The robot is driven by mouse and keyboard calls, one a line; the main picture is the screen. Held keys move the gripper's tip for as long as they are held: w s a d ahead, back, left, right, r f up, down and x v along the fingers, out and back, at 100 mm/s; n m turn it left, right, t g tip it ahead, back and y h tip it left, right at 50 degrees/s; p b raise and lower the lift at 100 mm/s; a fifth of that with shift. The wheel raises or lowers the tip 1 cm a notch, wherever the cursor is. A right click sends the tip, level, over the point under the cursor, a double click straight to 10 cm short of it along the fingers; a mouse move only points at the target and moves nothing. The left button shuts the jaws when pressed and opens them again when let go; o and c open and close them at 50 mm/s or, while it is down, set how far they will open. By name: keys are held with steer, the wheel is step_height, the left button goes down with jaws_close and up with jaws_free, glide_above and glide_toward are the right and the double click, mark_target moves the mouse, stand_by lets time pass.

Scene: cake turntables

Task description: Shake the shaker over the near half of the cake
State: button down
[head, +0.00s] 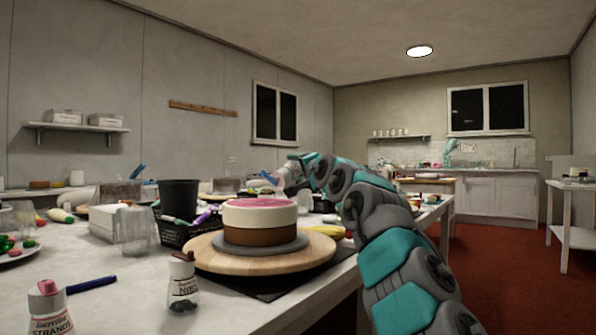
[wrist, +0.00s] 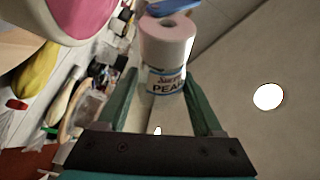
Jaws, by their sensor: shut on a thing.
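The round cake (head: 259,219) has a brown lower layer, a cream upper layer and a pink top. It stands on a grey board (head: 260,246) on a wooden turntable (head: 205,255). In the wrist view its pink top (wrist: 78,14) shows at the upper left. My gripper (wrist: 160,88) is shut on a shaker (wrist: 165,40) with a pale pink top and a label partly reading "PEARLS". A blue part shows at the shaker's far end. In the head view my gripper (head: 284,176) is above and behind the cake, and the shaker is hard to make out there.
A black cup (head: 179,197), a basket (head: 182,233) and a clear container (head: 133,232) crowd the left.

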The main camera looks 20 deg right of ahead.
steer(key=shift+s+a+r+n, duration=0.1)
steer(key=shift+a+r+n, duration=0.15)
steer(key=shift+n, duration=0.25)
steer(key=shift+d, duration=0.1)
steer(key=shift+w+d+r+p, duration=0.2)
steer(key=shift+d+r+p, duration=0.15)
steer(key=shift+p, duration=0.35)
steer(key=shift+s+a+f+b, duration=0.1)
steer(key=shift+a+f+b, duration=0.1)
steer(key=shift+f+b, duration=0.3)
steer(key=shift+s+a+b, duration=0.1)
steer(key=shift+a+b, duration=0.1)
steer(key=shift+b, duration=0.1)
steer(key=shift+r+n+t, duration=0.3)
steer(key=shift+r, duration=0.15)
